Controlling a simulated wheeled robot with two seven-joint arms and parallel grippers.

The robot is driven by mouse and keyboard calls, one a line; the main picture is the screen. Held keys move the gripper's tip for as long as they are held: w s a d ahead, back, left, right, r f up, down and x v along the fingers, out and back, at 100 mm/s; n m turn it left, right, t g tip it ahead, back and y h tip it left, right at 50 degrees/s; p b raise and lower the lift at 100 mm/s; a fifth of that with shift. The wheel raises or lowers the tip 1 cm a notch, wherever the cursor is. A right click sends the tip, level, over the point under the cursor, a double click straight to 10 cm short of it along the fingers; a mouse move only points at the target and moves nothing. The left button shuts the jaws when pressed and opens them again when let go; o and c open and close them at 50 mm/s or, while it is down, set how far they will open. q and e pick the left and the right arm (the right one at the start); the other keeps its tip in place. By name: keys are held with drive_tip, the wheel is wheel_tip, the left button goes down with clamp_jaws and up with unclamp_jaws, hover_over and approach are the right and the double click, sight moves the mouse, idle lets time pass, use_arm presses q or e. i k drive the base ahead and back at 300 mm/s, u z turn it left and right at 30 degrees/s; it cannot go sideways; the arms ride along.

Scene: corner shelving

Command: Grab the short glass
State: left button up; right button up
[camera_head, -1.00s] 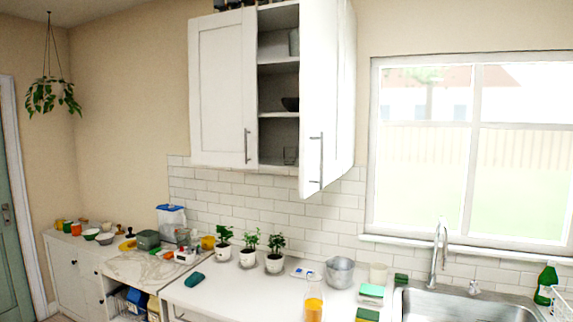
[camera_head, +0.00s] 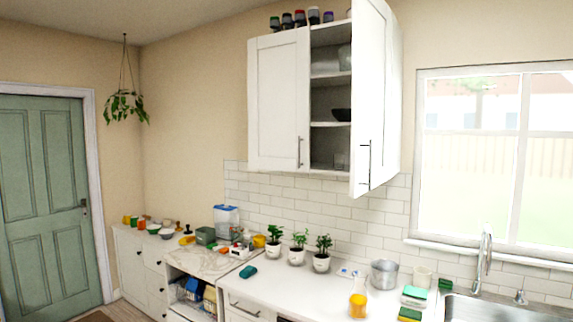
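A short clear glass (camera_head: 341,159) appears to stand on the lowest shelf of the open wall cabinet (camera_head: 279,100). It is faint and small, at the right of the opening, and the swung-out right door (camera_head: 376,100) seems to cover part of it. A dark bowl (camera_head: 341,115) sits on the shelf above. Neither of my grippers shows in the head view.
The right cabinet door juts out into the room. Below, the white counter (camera_head: 265,292) holds potted plants (camera_head: 298,248), a metal pot (camera_head: 384,274), an orange-filled bottle (camera_head: 358,300) and sponges (camera_head: 414,293). A sink (camera_head: 490,310) is at right.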

sight(338, 159)
drive_tip(key=u, duration=0.85)
drive_tip(key=i, duration=2.35)
drive_tip(key=z, duration=1.1)
